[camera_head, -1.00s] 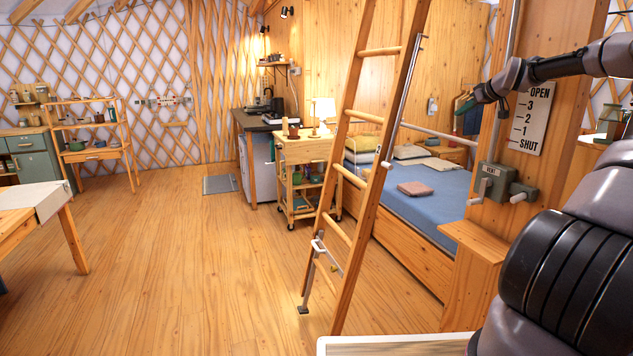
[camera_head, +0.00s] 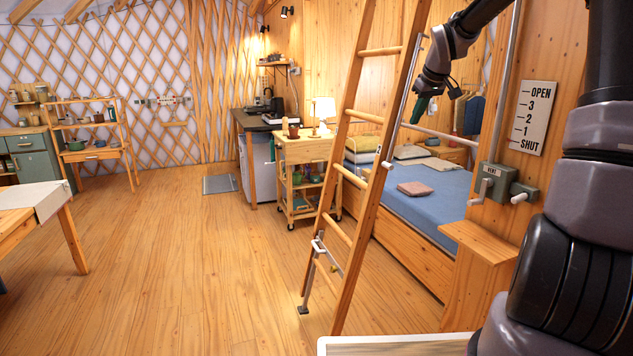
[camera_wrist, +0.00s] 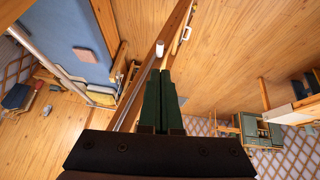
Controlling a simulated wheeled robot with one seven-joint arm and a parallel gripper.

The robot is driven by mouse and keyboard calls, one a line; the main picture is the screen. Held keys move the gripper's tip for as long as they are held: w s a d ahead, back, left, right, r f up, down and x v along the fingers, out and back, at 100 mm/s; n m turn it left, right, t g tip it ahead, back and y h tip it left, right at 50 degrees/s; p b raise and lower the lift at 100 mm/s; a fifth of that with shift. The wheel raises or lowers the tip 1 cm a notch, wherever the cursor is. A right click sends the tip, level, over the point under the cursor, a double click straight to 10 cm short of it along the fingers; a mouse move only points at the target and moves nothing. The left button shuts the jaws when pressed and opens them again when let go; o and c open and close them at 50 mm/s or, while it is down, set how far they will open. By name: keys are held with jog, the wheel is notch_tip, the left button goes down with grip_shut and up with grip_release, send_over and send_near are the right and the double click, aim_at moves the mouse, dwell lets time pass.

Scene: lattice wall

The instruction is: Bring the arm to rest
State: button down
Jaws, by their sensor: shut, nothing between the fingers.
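My gripper (camera_head: 419,108) hangs at the upper right in the head view, fingers pointing down, close to the ladder's right rail in the picture. In the wrist view my gripper (camera_wrist: 163,75) shows its two dark green fingers side by side, shut with nothing between them. My arm comes down from the top right and bends at the wrist. Whether the gripper touches the ladder cannot be told.
A wooden ladder (camera_head: 365,170) with a metal rod leans in front of the bed (camera_head: 425,195). A vent crank box (camera_head: 494,183) and a scale sign (camera_head: 532,117) are on the post at right. A trolley (camera_head: 303,150) stands behind the ladder.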

jog(key=s+a+r+m, duration=0.1)
jog(key=s+m, duration=0.2)
jog(key=s, duration=0.9)
jog(key=s+a+r+m, duration=0.2)
jog(key=s, duration=1)
jog(key=s+a+r+m+y, duration=0.1)
jog(key=s+r+m, duration=0.1)
jog(key=s, duration=1.1)
jog(key=shift+a+m+t, duration=0.2)
jog(key=shift+m+t, duration=0.1)
jog(key=shift+m, duration=0.5)
